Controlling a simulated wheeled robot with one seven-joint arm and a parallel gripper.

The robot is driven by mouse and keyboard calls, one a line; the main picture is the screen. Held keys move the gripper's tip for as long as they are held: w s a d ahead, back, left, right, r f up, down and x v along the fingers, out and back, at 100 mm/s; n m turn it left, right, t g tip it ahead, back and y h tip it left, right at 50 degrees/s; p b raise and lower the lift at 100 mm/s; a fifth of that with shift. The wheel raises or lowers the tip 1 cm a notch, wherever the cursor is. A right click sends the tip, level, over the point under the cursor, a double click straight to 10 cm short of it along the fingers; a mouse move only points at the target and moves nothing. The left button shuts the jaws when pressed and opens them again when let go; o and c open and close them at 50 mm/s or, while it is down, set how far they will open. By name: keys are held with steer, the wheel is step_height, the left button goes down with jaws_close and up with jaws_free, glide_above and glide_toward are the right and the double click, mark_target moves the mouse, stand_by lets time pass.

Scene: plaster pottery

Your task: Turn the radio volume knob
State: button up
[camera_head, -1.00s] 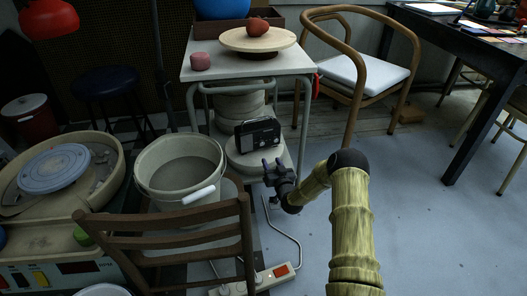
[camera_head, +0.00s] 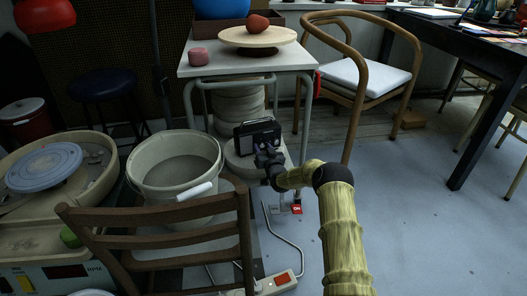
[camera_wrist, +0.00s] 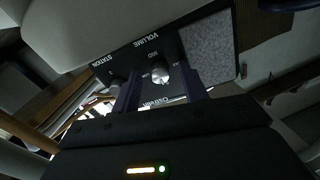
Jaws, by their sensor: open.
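The small black radio (camera_head: 257,136) stands on a round pale stool top (camera_head: 238,160) beneath the white table. My gripper (camera_head: 268,157) is in front of the radio and hides part of its lower front. In the wrist view the radio front (camera_wrist: 125,62) appears turned over, with VOLUME and STATION lettering. The silver volume knob (camera_wrist: 160,74) lies between the tips of my open gripper (camera_wrist: 162,88). I cannot tell whether either finger touches it. A second knob (camera_wrist: 116,86) is to its left, partly hidden by a finger.
A white table (camera_head: 250,60) stands above and behind the radio. A large bucket (camera_head: 176,165) and a wooden chair (camera_head: 170,212) are to the left. A power strip (camera_head: 278,283) and cable lie on the floor. Open floor (camera_head: 410,200) is to the right.

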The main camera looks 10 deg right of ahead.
jaws_close()
steer(key=shift+m, duration=0.3)
steer(key=shift+m, duration=0.3)
jaws_free()
steer(key=shift+p, duration=0.3)
